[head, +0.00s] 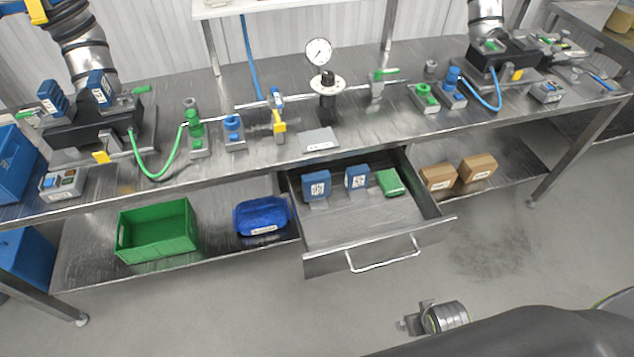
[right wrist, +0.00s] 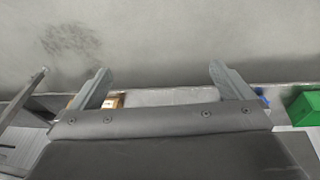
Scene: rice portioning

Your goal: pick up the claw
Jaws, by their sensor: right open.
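I cannot make out a claw in either view. In the right wrist view, my right gripper (right wrist: 159,67) is open, its two grey fingers wide apart with nothing between them. Grey floor shows beyond its fingertips. My left gripper is not in view. A steel workbench (head: 370,130) stands across the head view, with a drawer (head: 365,225) pulled open under it. The drawer holds two blue boxes (head: 316,185) and a green pack (head: 390,181).
A green crate (head: 157,231), a blue bin (head: 261,217) and two brown boxes (head: 478,168) sit on the lower shelf. A gauge (head: 319,53), hoses and several fittings crowd the benchtop. The open drawer juts forward. The floor (head: 230,310) in front is mostly clear.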

